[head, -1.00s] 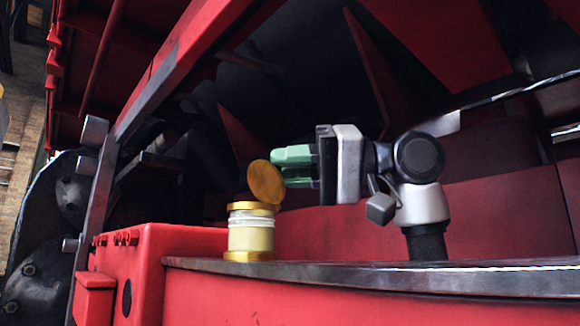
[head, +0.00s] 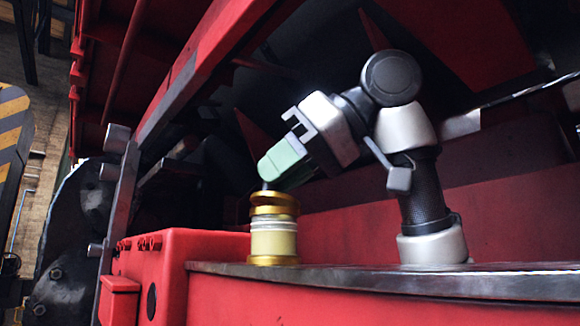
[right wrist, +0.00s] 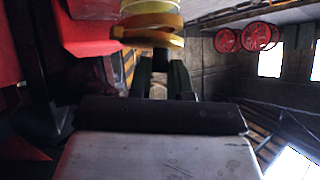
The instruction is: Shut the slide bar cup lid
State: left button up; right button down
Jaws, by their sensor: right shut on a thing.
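The slide bar cup (head: 274,240) is a gold and cream pot with a pale band, upright on the dark bar. Its gold lid (head: 276,198) lies almost flat over the gold rim; I cannot tell whether it fully touches. My right gripper (head: 265,178) slants down from the right, its green fingers shut on the lid's near edge or tab, which they partly hide. In the right wrist view the lid (right wrist: 147,38) is just beyond the fingertips (right wrist: 160,62), with the cup (right wrist: 150,7) partly cut off. My left gripper is not in view.
A dark metal bar (head: 400,279) runs along the red frame under the cup. A red box (head: 190,250) stands left of it. Red beams (head: 210,60) slope overhead. Yellow-black striped panel (head: 10,125) at far left.

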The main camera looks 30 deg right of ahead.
jog(key=shift+a+f+n+h, duration=0.4)
jog(key=shift+n+h, duration=0.1)
jog(key=shift+h, duration=0.3)
jog(key=c, duration=1.1)
grip_release()
jog(key=shift+o, duration=0.2)
jog(key=shift+a, duration=0.1)
